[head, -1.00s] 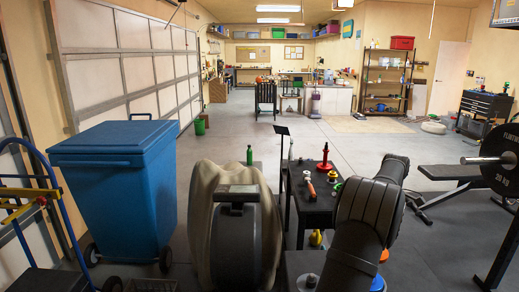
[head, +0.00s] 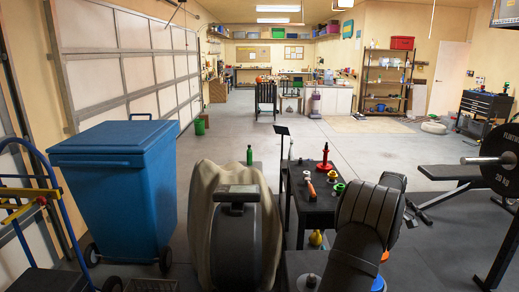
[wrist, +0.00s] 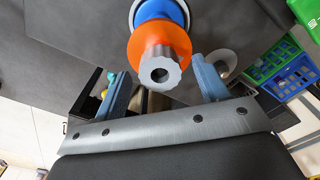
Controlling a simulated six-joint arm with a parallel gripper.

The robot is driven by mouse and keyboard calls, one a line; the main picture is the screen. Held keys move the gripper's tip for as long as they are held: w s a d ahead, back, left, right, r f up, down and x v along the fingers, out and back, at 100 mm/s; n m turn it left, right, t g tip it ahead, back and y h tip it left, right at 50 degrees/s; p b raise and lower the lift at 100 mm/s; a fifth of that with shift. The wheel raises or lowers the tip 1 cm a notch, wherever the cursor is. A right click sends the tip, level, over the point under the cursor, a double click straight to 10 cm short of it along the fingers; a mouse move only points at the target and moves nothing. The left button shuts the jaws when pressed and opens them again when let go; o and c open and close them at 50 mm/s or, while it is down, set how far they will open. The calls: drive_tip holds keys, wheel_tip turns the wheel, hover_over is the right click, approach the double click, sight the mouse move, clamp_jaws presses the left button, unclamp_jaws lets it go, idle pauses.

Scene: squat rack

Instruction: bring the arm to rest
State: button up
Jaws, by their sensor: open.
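My gripper (wrist: 164,84) shows in the wrist view with its two blue-grey fingers wide apart. It is open and holds nothing that I can see. A round orange and blue object with a grey ridged knob (wrist: 160,66) appears beyond the fingers, in line with the gap between them. I cannot tell how far it is from the fingertips. In the head view my dark arm (head: 365,222) stands at the lower right, and my gripper is hidden there. Orange and blue parts (head: 378,283) show just right of the arm.
A small dark table (head: 317,208) left of my arm bears several small coloured items, including a red one (head: 325,158). A weight plate on a bar (head: 493,162) and a bench (head: 452,172) stand right. A blue bin (head: 125,190) stands left. Open floor lies behind.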

drive_tip(key=m, duration=0.2)
drive_tip(key=shift+m, duration=0.3)
drive_tip(key=n, duration=1.2)
drive_tip(key=m, duration=1.2)
idle(0.3)
drive_tip(key=shift+r, duration=0.1)
